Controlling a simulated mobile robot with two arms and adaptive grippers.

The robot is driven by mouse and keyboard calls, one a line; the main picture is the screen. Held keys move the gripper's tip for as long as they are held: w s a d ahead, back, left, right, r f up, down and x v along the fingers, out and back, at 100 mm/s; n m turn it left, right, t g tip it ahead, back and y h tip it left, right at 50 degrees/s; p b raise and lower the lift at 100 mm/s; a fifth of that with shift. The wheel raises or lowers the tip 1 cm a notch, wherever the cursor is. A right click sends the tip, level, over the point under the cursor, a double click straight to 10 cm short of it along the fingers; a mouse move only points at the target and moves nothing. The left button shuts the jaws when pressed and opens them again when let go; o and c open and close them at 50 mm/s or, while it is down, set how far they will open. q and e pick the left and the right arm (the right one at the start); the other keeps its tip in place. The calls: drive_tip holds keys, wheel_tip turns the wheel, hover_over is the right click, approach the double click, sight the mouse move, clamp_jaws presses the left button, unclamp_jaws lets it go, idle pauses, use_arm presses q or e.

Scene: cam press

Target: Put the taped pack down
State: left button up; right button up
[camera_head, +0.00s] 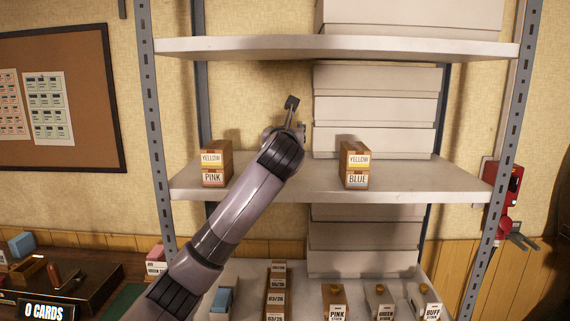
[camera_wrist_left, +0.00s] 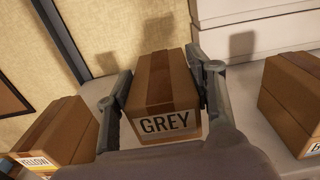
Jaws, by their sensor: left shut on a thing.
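The taped pack (camera_wrist_left: 163,85) is a brown cardboard box with a darker tape strip over its top and a GREY label on its front. In the left wrist view it sits between the two fingers of my left gripper (camera_head: 290,118), which is shut on it. In the head view my left arm hides the pack; the gripper is over the middle shelf (camera_head: 270,185), between two stacks. I cannot tell whether the pack's underside touches the shelf. My right gripper is not in view.
A YELLOW-over-PINK stack (camera_head: 216,164) stands left on the middle shelf, a YELLOW-over-BLUE stack (camera_head: 354,165) right of centre. White boxes (camera_head: 375,110) fill the back right. The right end of this shelf is clear. The upper shelf (camera_head: 330,47) hangs above; labelled boxes stand below.

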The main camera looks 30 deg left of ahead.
use_arm(q)
drive_tip(key=f, duration=0.4)
drive_tip(key=shift+w+a, duration=0.3)
drive_tip(key=shift+s+d+f+p, duration=0.15)
drive_tip(key=shift+f+p, duration=0.2)
drive_tip(key=shift+f, duration=0.3)
wheel_tip(320, 180, down, 3)
drive_tip(key=shift+d+f+p, duration=0.1)
drive_tip(key=shift+p, duration=0.2)
drive_tip(key=shift+f, duration=0.25)
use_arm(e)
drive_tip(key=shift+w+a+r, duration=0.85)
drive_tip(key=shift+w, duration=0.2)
use_arm(q)
drive_tip(key=o, duration=0.9)
drive_tip(key=shift+f, duration=0.1)
drive_tip(key=o, duration=0.5)
drive_tip(key=shift+c, duration=0.2)
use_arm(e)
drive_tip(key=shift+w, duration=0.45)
